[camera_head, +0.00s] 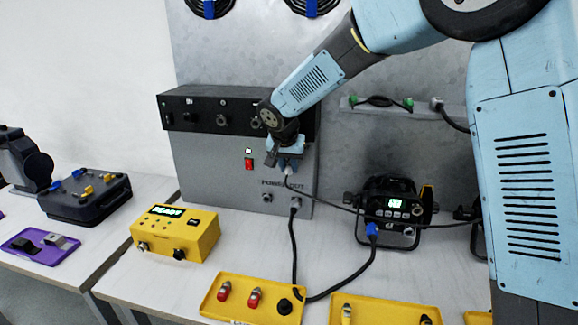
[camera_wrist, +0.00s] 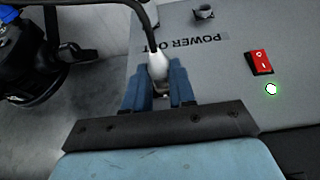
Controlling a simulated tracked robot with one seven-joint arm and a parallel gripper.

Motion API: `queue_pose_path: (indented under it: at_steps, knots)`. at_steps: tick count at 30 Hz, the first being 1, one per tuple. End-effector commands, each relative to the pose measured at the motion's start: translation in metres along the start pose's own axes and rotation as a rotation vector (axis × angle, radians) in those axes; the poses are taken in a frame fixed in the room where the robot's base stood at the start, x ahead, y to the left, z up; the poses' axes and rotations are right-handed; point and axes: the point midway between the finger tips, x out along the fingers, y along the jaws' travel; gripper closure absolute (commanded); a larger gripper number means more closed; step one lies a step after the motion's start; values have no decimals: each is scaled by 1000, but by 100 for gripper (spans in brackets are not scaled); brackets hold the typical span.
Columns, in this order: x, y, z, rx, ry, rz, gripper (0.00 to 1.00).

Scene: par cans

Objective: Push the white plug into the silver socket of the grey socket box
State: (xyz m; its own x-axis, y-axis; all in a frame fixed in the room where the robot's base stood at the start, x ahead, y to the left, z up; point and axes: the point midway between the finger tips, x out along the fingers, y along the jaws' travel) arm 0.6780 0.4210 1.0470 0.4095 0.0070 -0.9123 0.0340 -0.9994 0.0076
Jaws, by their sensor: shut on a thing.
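My gripper (camera_head: 288,166) is in front of the grey socket box (camera_head: 212,165), above its POWER OUT lettering. In the wrist view my gripper (camera_wrist: 158,74) has its blue fingers shut on the white plug (camera_wrist: 156,63), a black cable trailing from it. The plug also shows small below the fingers in the head view (camera_head: 288,173). It is clear of the sockets.
A red switch (camera_head: 249,164) under a green light sits on the box. A par can (camera_head: 397,207) with a blue connector stands to the right. A yellow device (camera_head: 175,232) and yellow trays (camera_head: 271,291) are on the table.

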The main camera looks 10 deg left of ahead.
Motion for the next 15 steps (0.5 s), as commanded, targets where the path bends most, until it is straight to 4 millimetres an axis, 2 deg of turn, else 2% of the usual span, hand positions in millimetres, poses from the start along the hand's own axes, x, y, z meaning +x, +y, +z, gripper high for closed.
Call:
queue_pose_path:
  at_steps: [15]
  knots:
    - [3, 0, -6, 0, 0, 0, 100]
